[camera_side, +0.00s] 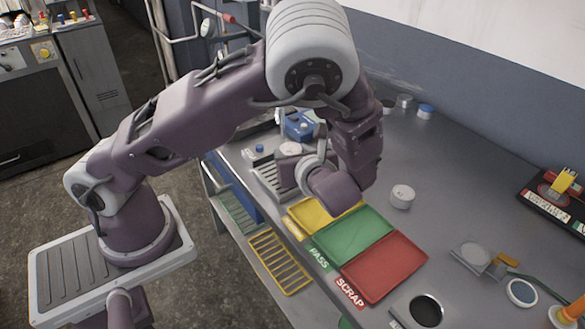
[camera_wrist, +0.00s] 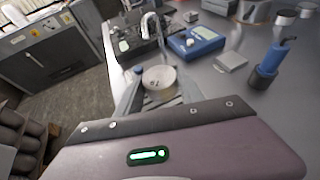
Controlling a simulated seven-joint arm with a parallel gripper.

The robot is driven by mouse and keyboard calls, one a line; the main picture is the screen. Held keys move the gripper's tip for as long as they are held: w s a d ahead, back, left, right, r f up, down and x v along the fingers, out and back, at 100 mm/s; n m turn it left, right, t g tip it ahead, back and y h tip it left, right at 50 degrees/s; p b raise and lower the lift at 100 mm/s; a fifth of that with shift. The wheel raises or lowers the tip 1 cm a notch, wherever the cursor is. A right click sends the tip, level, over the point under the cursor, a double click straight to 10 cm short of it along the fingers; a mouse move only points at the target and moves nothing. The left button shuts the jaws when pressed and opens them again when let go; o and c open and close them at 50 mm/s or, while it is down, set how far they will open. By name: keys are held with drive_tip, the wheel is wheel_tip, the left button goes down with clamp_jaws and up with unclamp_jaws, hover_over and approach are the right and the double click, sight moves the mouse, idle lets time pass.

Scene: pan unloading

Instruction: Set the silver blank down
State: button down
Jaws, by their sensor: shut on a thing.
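The silver blank (camera_wrist: 159,77) is a pale round disc between the two fingers of my gripper (camera_wrist: 160,88) in the wrist view. My gripper is shut on it. In the side view the blank (camera_side: 290,148) shows just past my wrist, over or near a grey ribbed rack (camera_side: 268,178). I cannot tell whether it touches anything below. My wrist hides most of the fingers in the side view (camera_side: 292,158). The yellow tray (camera_side: 318,222), the green PASS tray (camera_side: 346,237) and the red SCRAP tray (camera_side: 384,268) lie side by side on the bench.
A blue instrument (camera_wrist: 196,41) and a tap-like spout (camera_wrist: 148,20) stand behind the blank. A silver cylinder (camera_side: 402,196) stands on the bench right of the trays. A blue bottle-like tool (camera_wrist: 268,65) stands to the right.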

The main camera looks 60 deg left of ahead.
drive_tip(key=shift+f, duration=2)
drive_tip(key=c, duration=0.7)
unclamp_jaws()
drive_tip(key=shift+f, duration=0.15)
drive_tip(key=shift+c, duration=0.2)
